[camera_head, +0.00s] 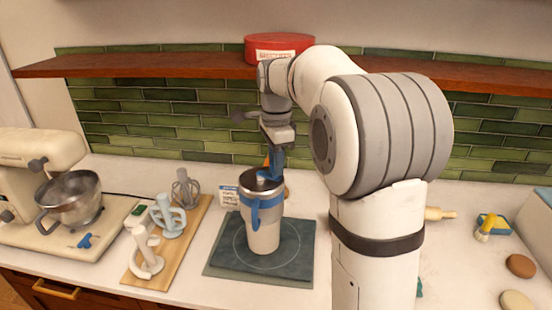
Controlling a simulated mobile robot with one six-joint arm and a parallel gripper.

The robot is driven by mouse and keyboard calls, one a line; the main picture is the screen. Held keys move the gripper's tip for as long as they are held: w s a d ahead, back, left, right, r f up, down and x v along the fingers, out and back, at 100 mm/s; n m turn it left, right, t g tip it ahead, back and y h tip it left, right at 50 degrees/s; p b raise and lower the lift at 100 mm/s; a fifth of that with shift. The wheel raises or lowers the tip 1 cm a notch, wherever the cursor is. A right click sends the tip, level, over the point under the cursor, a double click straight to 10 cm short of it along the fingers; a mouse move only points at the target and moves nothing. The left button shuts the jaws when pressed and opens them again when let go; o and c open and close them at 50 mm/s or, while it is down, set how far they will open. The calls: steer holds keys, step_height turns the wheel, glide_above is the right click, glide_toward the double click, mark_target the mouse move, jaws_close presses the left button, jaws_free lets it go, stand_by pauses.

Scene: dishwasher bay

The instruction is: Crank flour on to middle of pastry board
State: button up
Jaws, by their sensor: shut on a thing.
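A flour sifter (263,228), a tall pale canister with a grey metal rim and a blue band and handle, is upright over the middle of the pastry board. I cannot tell whether its base touches the board. The pastry board (225,268) is a dark grey-green square with a thin pale circle marked on it. My gripper (272,174) points down at the sifter's top and is shut on the sifter there. The exact part between the fingers is too small to tell. No flour is visible on the bare parts of the board.
A wooden board (186,243) with several mixer attachments lies left of the pastry board. A stand mixer (40,160) with a steel bowl stands farther left. A small card (228,196) is behind the sifter. A red tin (278,47) sits on the shelf (170,64) above.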

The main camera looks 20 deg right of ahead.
steer(key=shift+s+a+m, duration=0.25)
steer(key=shift+a+m, duration=0.1)
steer(key=shift+m, duration=0.65)
steer(key=shift+r, duration=0.1)
steer(key=o, duration=1)
steer(key=shift+r+b, duration=0.35)
steer(key=shift+r, duration=3.5)
